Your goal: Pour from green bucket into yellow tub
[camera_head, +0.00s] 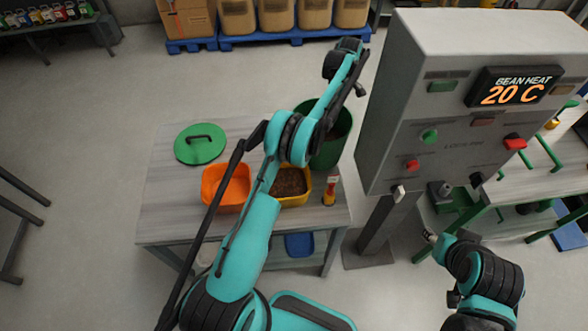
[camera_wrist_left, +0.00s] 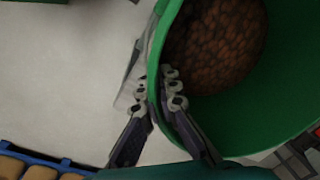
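The green bucket (camera_head: 331,150) is at the table's back right corner, partly hidden by my left arm. In the left wrist view the bucket (camera_wrist_left: 228,118) holds brown beans. My left gripper (camera_wrist_left: 157,92) is at its rim, one finger outside and one inside, close together with the rim between them. In the head view its fingertips are not clear. The yellow tub (camera_head: 294,204) stands on the table in front of the bucket, with brown beans inside, partly behind my left arm. My right gripper (camera_head: 432,238) is at the lower right, away from the table; its fingers are too small to read.
An orange tub (camera_head: 226,201) stands beside the yellow tub, and a green lid (camera_head: 200,144) lies behind it. A small red-and-yellow object (camera_head: 330,191) stands right of the yellow tub. A grey control cabinet (camera_head: 400,125) reading 20 C rises close right of the bucket.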

